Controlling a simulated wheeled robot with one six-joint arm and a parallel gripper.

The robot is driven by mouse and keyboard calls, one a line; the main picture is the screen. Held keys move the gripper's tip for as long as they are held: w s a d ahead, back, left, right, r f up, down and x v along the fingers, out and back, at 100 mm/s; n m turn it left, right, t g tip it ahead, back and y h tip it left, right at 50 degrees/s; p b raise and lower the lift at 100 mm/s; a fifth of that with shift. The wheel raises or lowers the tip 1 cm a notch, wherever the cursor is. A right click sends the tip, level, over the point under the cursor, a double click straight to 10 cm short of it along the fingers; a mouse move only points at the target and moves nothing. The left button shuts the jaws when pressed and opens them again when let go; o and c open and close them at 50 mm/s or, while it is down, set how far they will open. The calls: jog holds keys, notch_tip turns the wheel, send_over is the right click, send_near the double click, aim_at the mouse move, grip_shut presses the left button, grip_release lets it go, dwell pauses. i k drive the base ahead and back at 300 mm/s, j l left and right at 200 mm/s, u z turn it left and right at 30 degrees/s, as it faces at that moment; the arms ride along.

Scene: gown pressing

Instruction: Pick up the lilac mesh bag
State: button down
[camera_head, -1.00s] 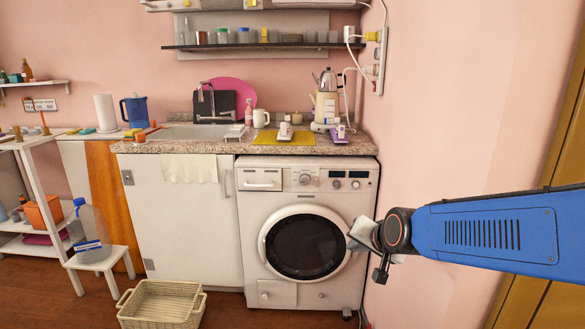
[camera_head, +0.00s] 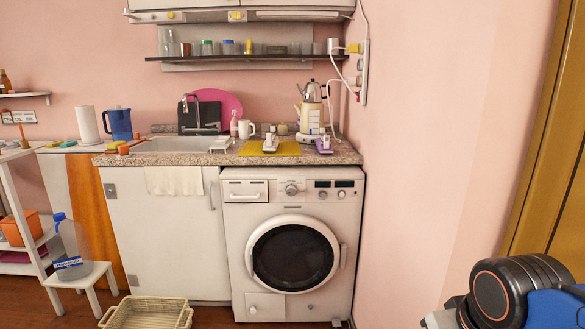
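I cannot make out a lilac mesh bag anywhere in view. The round door (camera_head: 293,253) of the white washing machine is shut, and its glass is too dark to show anything inside. The cream basket (camera_head: 110,320) on the floor is cut off by the bottom edge, and no bag shows in its visible part. My gripper (camera_head: 438,319) is at the lower right, right of the washing machine and nearer to me. Only a pale part of it shows at the bottom edge; its fingertips are out of frame.
The counter (camera_head: 205,158) holds an iron-like object with a lilac base (camera_head: 323,146), a yellow mat (camera_head: 285,150) and a white mug (camera_head: 246,130). A stool (camera_head: 85,275) with a large water bottle (camera_head: 70,245) stands left. The pink wall (camera_head: 430,150) bounds the right.

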aim_at(324, 145)
jog(key=i+j, duration=0.2)
jog(key=j, duration=0.15)
jog(key=i+j, duration=0.15)
jog(key=j, duration=0.2)
jog(key=i+j, duration=0.2)
jog(key=j, duration=0.15)
jog(key=z, duration=0.05)
